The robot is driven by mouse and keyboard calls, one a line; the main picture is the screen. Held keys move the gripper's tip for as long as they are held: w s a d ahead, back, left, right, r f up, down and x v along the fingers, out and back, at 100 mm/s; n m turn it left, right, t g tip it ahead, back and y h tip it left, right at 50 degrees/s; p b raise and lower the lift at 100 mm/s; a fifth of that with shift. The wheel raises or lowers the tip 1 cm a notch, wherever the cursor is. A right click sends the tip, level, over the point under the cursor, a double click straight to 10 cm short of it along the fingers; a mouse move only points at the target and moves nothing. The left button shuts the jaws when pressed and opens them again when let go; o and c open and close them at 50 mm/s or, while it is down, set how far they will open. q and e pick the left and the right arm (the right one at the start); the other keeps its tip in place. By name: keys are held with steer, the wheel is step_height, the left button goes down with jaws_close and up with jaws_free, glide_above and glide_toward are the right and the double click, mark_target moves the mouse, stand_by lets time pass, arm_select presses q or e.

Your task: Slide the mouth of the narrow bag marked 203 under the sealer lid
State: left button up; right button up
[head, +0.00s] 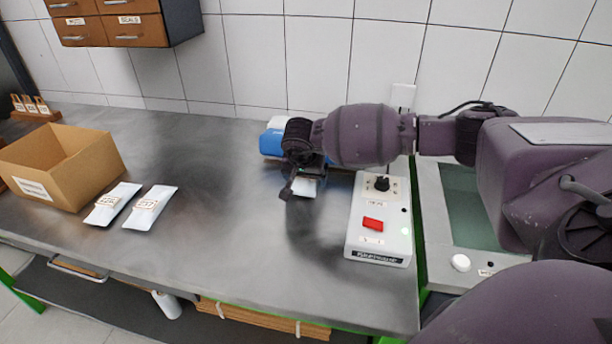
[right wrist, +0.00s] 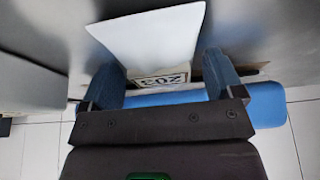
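The narrow white bag marked 203 (right wrist: 150,38) shows in the right wrist view, its label (right wrist: 162,79) upside down between my fingers. In the head view a small white part of the bag (head: 304,187) shows below my right gripper (head: 305,174); the rest is hidden by the gripper. My right gripper (right wrist: 165,82) has its two blue fingers well apart, one on each side of the bag's label end. I see no finger closed on it. The blue and white sealer (head: 271,142) stands just behind the gripper, partly hidden; its blue body (right wrist: 268,104) also shows in the wrist view. My left gripper is out of view.
A white control box (head: 380,222) with a red switch and black knob stands right of the gripper. Two other labelled bags (head: 112,203) (head: 150,207) lie at the left beside an open cardboard box (head: 98,170). The bench (head: 220,200) between is clear.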

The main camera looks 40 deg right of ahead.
steer(key=shift+o, duration=0.9)
steer(key=p+v, duration=0.1)
steer(key=v, duration=1)
steer(key=shift+f, duration=0.15)
